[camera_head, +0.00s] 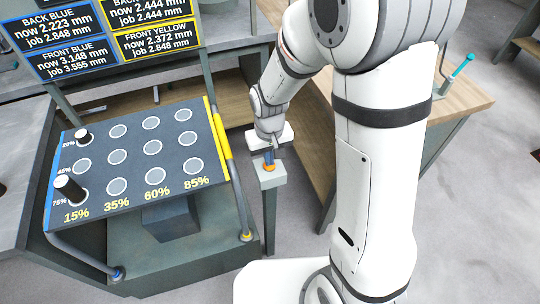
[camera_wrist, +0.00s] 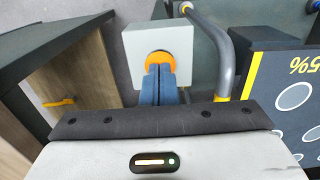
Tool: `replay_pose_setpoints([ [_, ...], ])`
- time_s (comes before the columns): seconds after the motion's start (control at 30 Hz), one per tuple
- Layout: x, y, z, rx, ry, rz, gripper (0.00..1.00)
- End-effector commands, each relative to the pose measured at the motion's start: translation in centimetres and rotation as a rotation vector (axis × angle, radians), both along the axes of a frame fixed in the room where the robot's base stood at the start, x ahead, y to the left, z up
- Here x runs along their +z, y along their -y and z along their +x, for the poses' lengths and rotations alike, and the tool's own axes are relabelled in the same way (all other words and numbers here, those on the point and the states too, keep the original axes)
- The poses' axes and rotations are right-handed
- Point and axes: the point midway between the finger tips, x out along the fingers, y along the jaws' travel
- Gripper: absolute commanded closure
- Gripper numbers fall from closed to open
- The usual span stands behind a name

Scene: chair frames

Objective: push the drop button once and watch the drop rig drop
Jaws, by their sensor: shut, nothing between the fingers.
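An orange button (camera_wrist: 158,57) sits on a pale box, the drop button's housing (camera_wrist: 133,48). In the head view, the box (camera_head: 271,181) stands on a dark post right of the rig. My gripper (camera_head: 269,157) points down over the button, its blue fingers shut and empty. In the wrist view, the fingertips (camera_wrist: 159,70) overlap the button's near edge; I cannot tell whether they press it. The rig has a dark tilted panel (camera_head: 135,140) with rows of pale circles and percent marks.
Display boards (camera_head: 110,30) above the panel show blue and yellow readings in mm. A grey and yellow rail (camera_head: 236,195) runs between panel and button post. A wooden bench (camera_head: 465,95) stands at the right. Grey floor (camera_head: 470,210) is open at front right.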

Motion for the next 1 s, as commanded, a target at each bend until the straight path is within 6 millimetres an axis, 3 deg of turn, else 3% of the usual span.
replay_pose_setpoints([
  [0.37, 0.1, 0.0, 0.0, 0.001, 0.000, 0.000, 1.00],
  [1.0, 5.4, -0.1, 0.0, 0.002, 0.000, 0.000, 1.00],
])
